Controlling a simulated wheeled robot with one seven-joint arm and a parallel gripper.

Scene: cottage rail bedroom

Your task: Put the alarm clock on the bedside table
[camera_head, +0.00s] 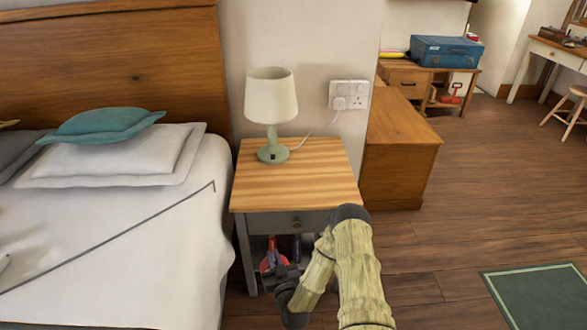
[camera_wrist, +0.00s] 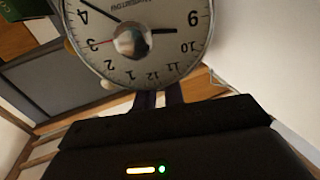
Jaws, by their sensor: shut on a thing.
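The alarm clock (camera_wrist: 137,62) fills the upper wrist view, its pale round dial with black numerals appearing upside down and its top edge cut off. My gripper (camera_wrist: 160,98) is shut on it, with two dark fingers at the clock's lower edge. In the head view my gripper (camera_head: 284,262) is low in front of the bedside table, below its top. A red patch shows beside the fingers there; I cannot tell whether it is the clock. The bedside table (camera_head: 325,185) has a striped wooden top and grey body.
A green lamp (camera_head: 271,110) with a cream shade stands at the back of the tabletop, its cord running to a wall socket (camera_head: 349,94). The front of the tabletop is clear. The bed (camera_head: 130,245) is close on the left and a wooden cabinet (camera_head: 400,150) on the right.

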